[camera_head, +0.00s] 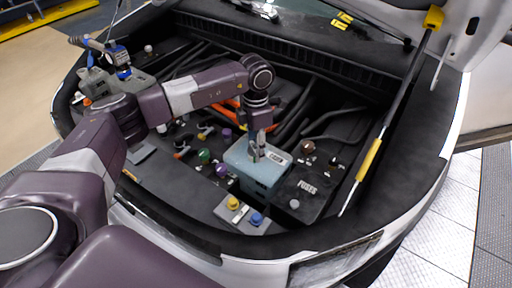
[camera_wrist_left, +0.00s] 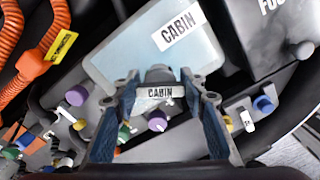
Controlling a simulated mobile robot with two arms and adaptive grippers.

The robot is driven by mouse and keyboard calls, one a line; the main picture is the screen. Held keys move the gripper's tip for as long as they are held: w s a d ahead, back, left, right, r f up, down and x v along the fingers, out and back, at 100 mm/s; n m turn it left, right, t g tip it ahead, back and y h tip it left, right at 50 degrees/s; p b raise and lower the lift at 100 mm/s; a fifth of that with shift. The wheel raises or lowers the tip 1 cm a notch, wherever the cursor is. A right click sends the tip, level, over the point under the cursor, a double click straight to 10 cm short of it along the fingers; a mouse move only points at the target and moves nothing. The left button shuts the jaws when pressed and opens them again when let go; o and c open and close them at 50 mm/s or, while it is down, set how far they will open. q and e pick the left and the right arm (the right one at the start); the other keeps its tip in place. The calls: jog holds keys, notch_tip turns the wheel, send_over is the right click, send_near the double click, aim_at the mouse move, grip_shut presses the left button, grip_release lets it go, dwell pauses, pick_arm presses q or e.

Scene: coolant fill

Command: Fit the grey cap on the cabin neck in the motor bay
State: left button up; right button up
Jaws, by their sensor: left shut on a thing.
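The cabin tank (camera_head: 258,178) is a pale blue box with a CABIN label in the motor bay; it also shows in the wrist view (camera_wrist_left: 125,55). My left gripper (camera_head: 258,153) points down over the top of this tank. In the left wrist view, its two blue-padded fingers are shut on the grey cap (camera_wrist_left: 158,74), which has a small CABIN tag beside it. The cabin neck is hidden beneath the cap and fingers, so I cannot tell whether the cap touches it. My right gripper is not in view.
A dark box marked FUSES (camera_head: 307,187) stands right of the tank. A grey block with yellow and blue caps (camera_head: 240,214) lies in front. Several coloured caps and orange hoses (camera_wrist_left: 35,65) are left of it. A prop rod (camera_head: 372,155) stands at the right.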

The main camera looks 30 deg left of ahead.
pick_arm(q)
jog(key=shift+s+f, duration=0.15)
jog(key=shift+f, duration=0.05)
jog(key=shift+m+b, duration=0.85)
jog(key=shift+m, duration=0.75)
jog(key=shift+s, duration=0.1)
jog(key=o, duration=1)
jog(key=shift+a, duration=0.1)
jog(key=shift+o, duration=0.2)
jog(key=shift+r, duration=0.1)
